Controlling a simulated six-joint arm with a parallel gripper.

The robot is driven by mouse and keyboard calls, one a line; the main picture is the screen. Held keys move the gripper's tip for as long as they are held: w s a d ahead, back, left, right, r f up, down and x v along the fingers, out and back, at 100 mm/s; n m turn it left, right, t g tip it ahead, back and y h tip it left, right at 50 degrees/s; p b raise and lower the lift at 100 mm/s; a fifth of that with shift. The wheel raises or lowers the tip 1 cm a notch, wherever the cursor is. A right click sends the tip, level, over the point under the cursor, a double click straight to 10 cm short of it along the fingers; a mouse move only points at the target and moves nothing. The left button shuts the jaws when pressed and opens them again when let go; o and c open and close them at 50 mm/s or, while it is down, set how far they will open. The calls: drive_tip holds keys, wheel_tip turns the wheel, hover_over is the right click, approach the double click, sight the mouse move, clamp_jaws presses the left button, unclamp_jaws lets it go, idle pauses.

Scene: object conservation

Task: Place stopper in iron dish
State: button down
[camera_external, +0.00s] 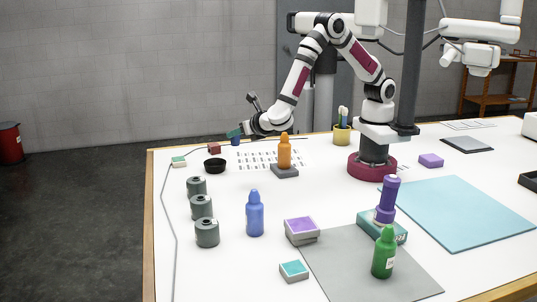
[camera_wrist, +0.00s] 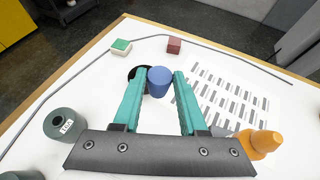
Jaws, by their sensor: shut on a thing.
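My gripper (camera_wrist: 158,88) has its two teal fingers shut on a blue stopper (camera_wrist: 160,78), a small cylinder. In the external view the gripper (camera_external: 236,133) is at the far left of the table, with the stopper (camera_external: 235,142) just below the fingertips. The iron dish (camera_external: 215,166) is a small black round bowl on the table, below and left of the stopper in that picture. In the wrist view the dish (camera_wrist: 133,75) is partly hidden behind the stopper and the left finger. The stopper appears held above the table, outside the dish.
A dark red block (camera_external: 214,149) and a green-and-white block (camera_external: 179,161) lie near the dish. Several grey-green spools (camera_external: 207,233) stand in front. A grey cable (camera_external: 166,205) runs along the left edge.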

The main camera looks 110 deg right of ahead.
drive_tip(key=w+d+m+g, duration=0.1)
drive_tip(key=w+d, duration=0.5)
drive_tip(key=d, duration=0.1)
drive_tip(key=f, duration=1)
drive_tip(key=shift+w+a, duration=0.1)
drive_tip(key=shift+a, duration=0.1)
drive_tip(key=shift+c, duration=1.8)
unclamp_jaws()
wheel_tip(320, 180, up, 7)
